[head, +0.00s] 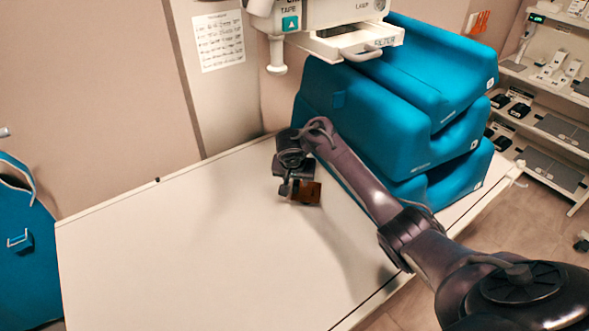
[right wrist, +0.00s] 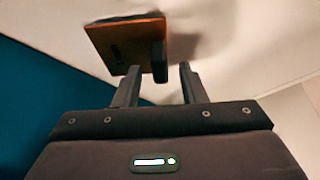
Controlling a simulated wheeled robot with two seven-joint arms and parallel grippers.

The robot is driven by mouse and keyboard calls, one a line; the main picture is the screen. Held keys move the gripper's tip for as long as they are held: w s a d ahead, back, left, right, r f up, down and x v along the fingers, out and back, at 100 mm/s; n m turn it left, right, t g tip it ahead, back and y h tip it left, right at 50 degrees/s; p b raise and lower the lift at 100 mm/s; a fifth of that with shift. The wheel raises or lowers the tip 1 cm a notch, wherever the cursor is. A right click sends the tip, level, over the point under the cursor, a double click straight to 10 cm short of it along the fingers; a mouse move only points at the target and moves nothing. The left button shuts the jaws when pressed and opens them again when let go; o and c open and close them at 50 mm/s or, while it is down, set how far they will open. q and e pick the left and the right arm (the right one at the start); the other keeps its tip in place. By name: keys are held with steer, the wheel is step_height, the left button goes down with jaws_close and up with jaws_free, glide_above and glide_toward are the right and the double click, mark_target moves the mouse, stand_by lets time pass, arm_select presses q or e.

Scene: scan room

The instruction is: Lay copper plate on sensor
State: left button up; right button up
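The copper plate (head: 309,193) lies on the white table (head: 200,235), partly hidden by my right gripper (head: 290,187). In the right wrist view the plate (right wrist: 120,42) is a thin orange-brown square with a dark upright block, like a handle, at one edge. My right gripper (right wrist: 159,67) is open there, its two dark fingers apart. The block appears just beyond the fingertips, roughly in line with the gap; I cannot tell whether it touches a finger. My left gripper is out of view. I cannot make out a separate sensor.
A machine head (head: 325,15) marked TAPE, LAMP and FILTER hangs above, with a drawer (head: 360,45) pulled out. Stacked blue cushions (head: 400,110) stand at the table's back right. A blue bag (head: 22,240) is at left. The table's left and front are clear.

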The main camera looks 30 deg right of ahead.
steer(key=p+v, duration=0.5)
steer(key=v, duration=0.5)
steer(key=shift+r, duration=0.15)
steer(key=shift+s+a, duration=0.1)
